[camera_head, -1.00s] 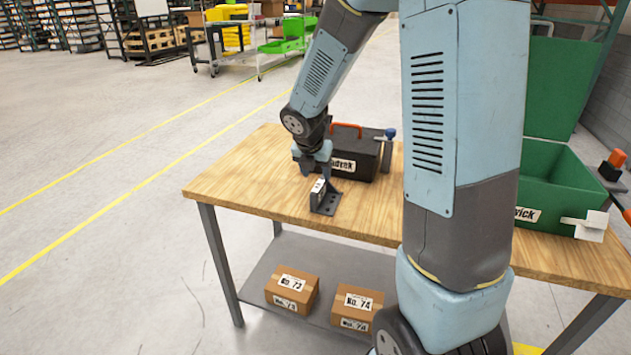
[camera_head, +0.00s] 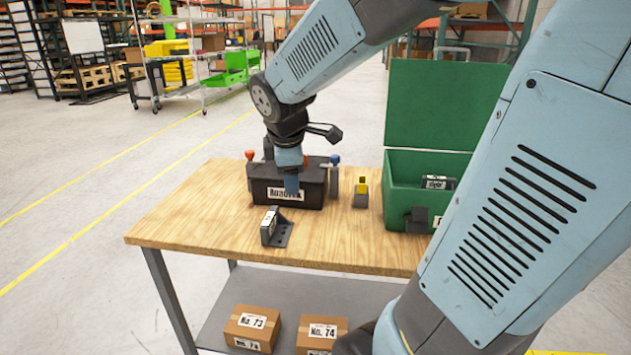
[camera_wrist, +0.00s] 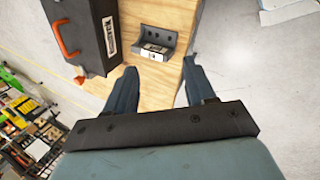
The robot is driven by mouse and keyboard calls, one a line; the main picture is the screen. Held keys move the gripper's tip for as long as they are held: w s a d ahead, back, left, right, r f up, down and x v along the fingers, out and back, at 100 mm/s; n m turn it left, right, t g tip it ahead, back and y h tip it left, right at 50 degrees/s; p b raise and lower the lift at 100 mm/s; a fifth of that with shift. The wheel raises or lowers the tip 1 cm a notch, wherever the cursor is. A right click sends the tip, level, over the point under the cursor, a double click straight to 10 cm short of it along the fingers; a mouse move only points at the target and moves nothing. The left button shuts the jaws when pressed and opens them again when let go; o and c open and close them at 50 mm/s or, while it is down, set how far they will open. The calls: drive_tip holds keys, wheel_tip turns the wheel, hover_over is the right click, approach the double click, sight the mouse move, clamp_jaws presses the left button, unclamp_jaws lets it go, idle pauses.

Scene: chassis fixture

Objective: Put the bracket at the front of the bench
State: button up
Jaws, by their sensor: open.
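The bracket (camera_head: 276,228) is a dark grey angle piece with a white label on its upright plate and holes in its base. It stands on the wooden bench (camera_head: 190,222), close to the front edge. My gripper (camera_head: 291,190) is above the bench behind the bracket, in front of the black toolbox. In the wrist view my gripper (camera_wrist: 158,72) has its two fingers spread with nothing between them. The bracket (camera_wrist: 154,43) lies beyond the fingertips there, apart from them.
A black toolbox (camera_head: 312,197) stands just behind the bracket. To its right are a small yellow-and-black item (camera_head: 361,188) and an open green crate (camera_head: 400,200) holding dark parts. The bench's left end is clear. Boxes (camera_head: 252,328) sit on the lower shelf.

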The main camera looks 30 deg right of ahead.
drive_tip(key=s+r+m+y, duration=0.1)
drive_tip(key=s+r+m, duration=0.1)
drive_tip(key=s+m, duration=0.5)
drive_tip(key=s+a+r+m+t+y, duration=0.1)
drive_tip(key=s+r+m, duration=0.2)
drive_tip(key=s+m, duration=0.4)
drive_tip(key=shift+a, duration=0.1)
idle(0.6)
